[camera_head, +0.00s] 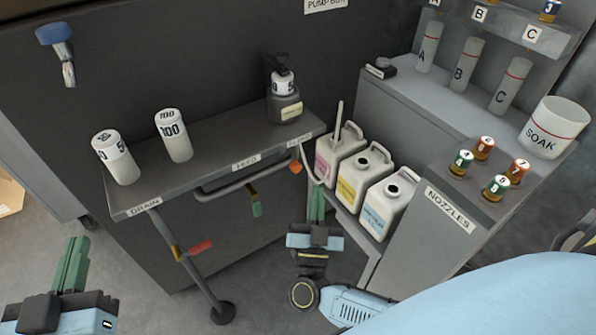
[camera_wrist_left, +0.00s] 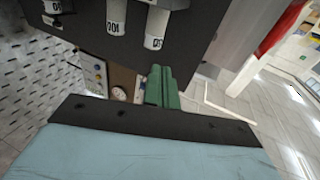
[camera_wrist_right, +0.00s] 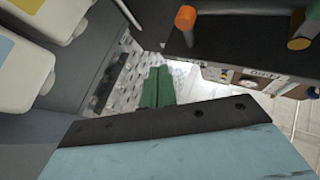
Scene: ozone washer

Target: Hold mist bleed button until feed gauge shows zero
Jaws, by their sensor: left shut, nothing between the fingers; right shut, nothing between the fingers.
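A small round dial (camera_wrist_left: 119,94) shows low on a brown panel in the left wrist view; its needle is too small to read, and I cannot tell whether it is the feed gauge. Small colored round parts (camera_wrist_left: 98,72) sit beside it; none can be identified as the mist bleed button. A labeled panel (camera_wrist_right: 262,82) shows in the right wrist view, unreadable. My left gripper (camera_head: 77,245) is shut and empty at the lower left, away from the shelf. My right gripper (camera_head: 317,193) is shut and empty, beside the jugs and below the shelf's right end.
A grey shelf (camera_head: 215,152) carries two white-topped cylinders (camera_head: 173,136) and a dark pump bottle (camera_head: 285,100). Colored valve handles (camera_head: 256,203) hang below. Several white jugs (camera_head: 383,203) stand beside the nozzles cabinet (camera_head: 420,235). Open floor lies between my grippers, around a pipe foot (camera_head: 223,314).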

